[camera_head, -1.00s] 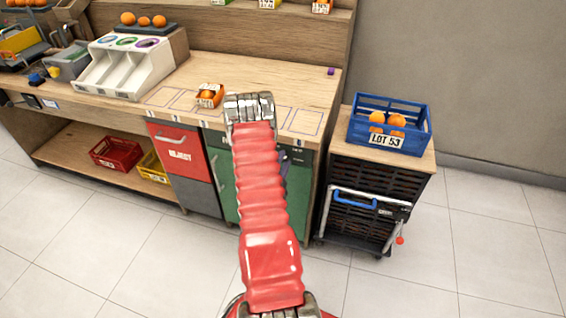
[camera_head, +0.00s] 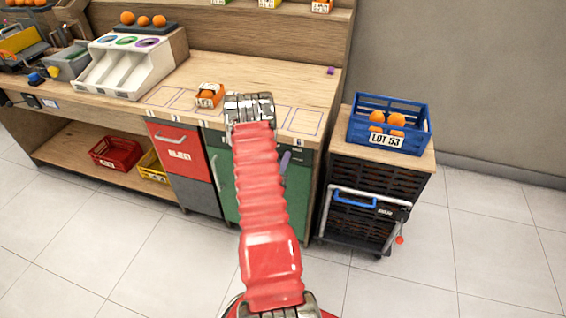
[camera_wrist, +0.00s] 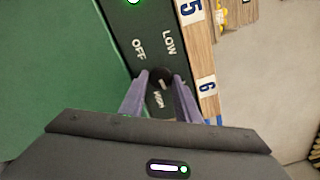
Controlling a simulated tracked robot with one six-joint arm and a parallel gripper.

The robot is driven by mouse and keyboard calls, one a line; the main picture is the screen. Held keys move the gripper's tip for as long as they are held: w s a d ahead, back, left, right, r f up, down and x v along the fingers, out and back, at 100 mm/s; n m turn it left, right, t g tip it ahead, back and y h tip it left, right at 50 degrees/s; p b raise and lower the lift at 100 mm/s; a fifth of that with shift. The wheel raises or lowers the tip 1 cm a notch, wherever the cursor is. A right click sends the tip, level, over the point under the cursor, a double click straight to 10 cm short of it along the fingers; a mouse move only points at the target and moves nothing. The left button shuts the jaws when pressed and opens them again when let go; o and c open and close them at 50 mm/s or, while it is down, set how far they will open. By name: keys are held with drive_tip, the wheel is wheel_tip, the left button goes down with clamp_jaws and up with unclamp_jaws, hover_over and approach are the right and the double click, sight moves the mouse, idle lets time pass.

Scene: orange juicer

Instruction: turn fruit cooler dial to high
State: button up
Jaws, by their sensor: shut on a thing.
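The green fruit cooler (camera_head: 222,172) stands under the counter, mostly behind my red arm in the head view. In the wrist view its dark panel carries the labels OFF, LOW and, at the bottom, what looks like HIGH. The small round black dial (camera_wrist: 161,73) sits among these labels. My gripper (camera_wrist: 160,82) is shut on the dial, one purple finger on each side. Which label the dial's mark faces is hard to tell. In the head view only a purple finger (camera_head: 285,161) shows beside my arm; the dial is hidden there.
A red REJECT cabinet (camera_head: 178,150) is left of the cooler. A dark cart (camera_head: 365,205) with a blue LOT 53 crate (camera_head: 416,140) of oranges stands close on the right. A small box of oranges (camera_head: 209,96) is on the counter (camera_head: 240,72). The tiled floor in front is clear.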

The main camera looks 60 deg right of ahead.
drive_tip(key=shift+f+m, duration=0.15)
drive_tip(key=shift+m, duration=0.95)
drive_tip(key=shift+f+m, duration=0.15)
drive_tip(key=shift+m, duration=0.95)
drive_tip(key=o, duration=1)
drive_tip(key=shift+r, duration=0.15)
drive_tip(key=shift+a, duration=0.1)
drive_tip(key=s+a, duration=0.2)
drive_tip(key=a, duration=1.1)
drive_tip(key=shift+a, duration=0.25)
